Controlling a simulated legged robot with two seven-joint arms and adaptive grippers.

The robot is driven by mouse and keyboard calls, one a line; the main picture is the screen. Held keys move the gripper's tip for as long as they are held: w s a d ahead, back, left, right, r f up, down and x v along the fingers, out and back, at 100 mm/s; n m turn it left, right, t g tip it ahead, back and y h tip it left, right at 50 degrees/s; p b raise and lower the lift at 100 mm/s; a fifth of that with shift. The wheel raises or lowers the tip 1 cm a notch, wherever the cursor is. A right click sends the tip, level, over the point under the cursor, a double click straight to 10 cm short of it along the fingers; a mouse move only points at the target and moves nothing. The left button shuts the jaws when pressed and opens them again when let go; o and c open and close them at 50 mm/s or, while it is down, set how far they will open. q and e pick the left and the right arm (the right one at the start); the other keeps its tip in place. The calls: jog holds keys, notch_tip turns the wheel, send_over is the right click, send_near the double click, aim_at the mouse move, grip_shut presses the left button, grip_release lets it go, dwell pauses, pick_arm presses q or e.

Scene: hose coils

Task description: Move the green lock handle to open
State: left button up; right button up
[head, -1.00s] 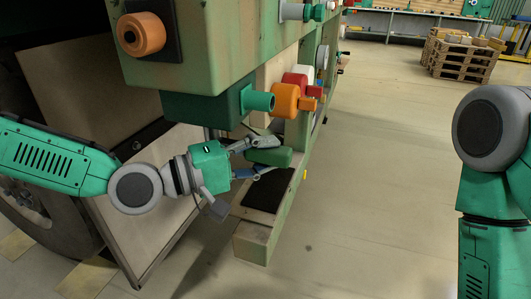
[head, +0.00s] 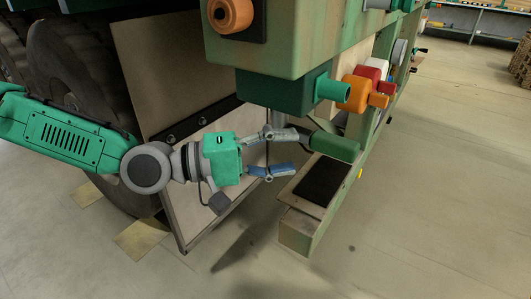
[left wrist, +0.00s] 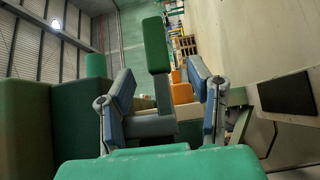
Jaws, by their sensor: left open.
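The green lock handle (head: 334,147) is a rounded green bar on a dark curved stem, below the green and orange fittings. It lies roughly level, tilted a little down to the right. My left gripper (head: 299,153) is open, its two fingers pointing right at the handle's near end. The upper fingertip overlaps the stem in the head view; I cannot tell whether they touch. In the left wrist view the handle (left wrist: 155,45) stands upright in the picture, ahead of and between the spread fingers (left wrist: 166,95). My right gripper is out of view.
A green housing with a green fitting (head: 332,89), an orange fitting (head: 358,92) and a red one (head: 376,82) hangs just above. A ledge with a black pad (head: 322,182) lies below the handle. A large tyre (head: 85,80) stands behind my left arm. The floor at right is clear.

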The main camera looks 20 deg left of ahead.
pick_arm(q)
jog(key=shift+v, duration=1.75)
jog(key=shift+f, duration=0.1)
jog(key=s+d+f+m+g+y+p, duration=0.1)
jog(key=s+d+f+g+y+p, duration=0.15)
jog(key=s+f, duration=0.5)
jog(key=s+d+f+g+y+p, duration=0.25)
jog(key=s+f+p, duration=0.2)
jog(key=f, duration=0.65)
jog(key=s+a+f+m+g+y+p, duration=0.1)
jog(key=s+a+f+y, duration=0.1)
jog(key=a, duration=0.4)
jog(key=s+a+f+m+g+y+p, duration=0.1)
jog(key=s+a+f+m+y, duration=0.1)
jog(key=a, duration=0.5)
jog(key=s+a+f+m+y+p, duration=0.2)
jog(key=s+a+f+y, duration=0.1)
jog(key=s+a+y, duration=0.2)
jog(key=shift+s+a+f+g+y, duration=0.25)
jog(key=shift+s+a+g+y, duration=0.15)
jog(key=shift+a+y, duration=0.5)
jog(key=shift+w, duration=0.15)
